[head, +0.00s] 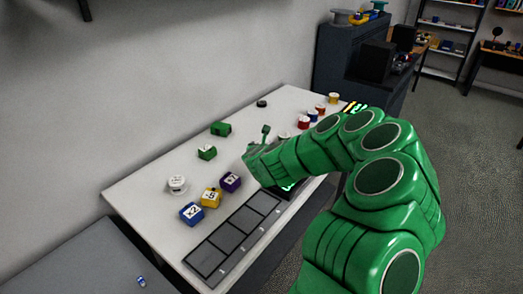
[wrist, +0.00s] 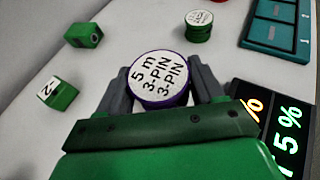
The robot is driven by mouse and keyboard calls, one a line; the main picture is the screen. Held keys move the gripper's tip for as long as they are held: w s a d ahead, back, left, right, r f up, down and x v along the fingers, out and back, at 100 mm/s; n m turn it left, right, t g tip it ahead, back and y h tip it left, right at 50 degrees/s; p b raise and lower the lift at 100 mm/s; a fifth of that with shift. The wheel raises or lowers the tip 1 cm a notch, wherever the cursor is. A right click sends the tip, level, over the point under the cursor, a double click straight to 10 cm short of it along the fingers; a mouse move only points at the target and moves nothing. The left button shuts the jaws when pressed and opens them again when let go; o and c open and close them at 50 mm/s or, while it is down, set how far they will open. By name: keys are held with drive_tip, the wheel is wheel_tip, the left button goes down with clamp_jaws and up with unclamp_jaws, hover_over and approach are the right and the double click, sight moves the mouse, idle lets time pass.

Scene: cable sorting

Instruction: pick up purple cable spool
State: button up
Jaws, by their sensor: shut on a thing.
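The purple cable spool (wrist: 160,78) has a white round top reading "5 m 3-PIN 3-PIN" and a purple rim. In the wrist view it sits between the two dark fingers of my gripper (wrist: 163,86), which is shut on it. In the head view my green gripper (head: 262,146) is over the middle of the white table. The purple spool cannot be made out there, seemingly hidden by my gripper. I cannot tell whether the spool touches the table.
Green blocks (wrist: 83,35) and a green spool (wrist: 198,25) stand nearby. A teal tray (wrist: 262,38) and lit display (wrist: 275,122) are at the right. In the head view, purple (head: 230,181), yellow (head: 211,197) and blue (head: 191,214) blocks stand by a grey-panelled tray (head: 212,241).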

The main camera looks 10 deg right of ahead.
drive_tip(key=d+r+v, duration=0.1)
drive_tip(key=d+v, duration=0.1)
drive_tip(key=v, duration=0.9)
drive_tip(key=shift+d, duration=0.25)
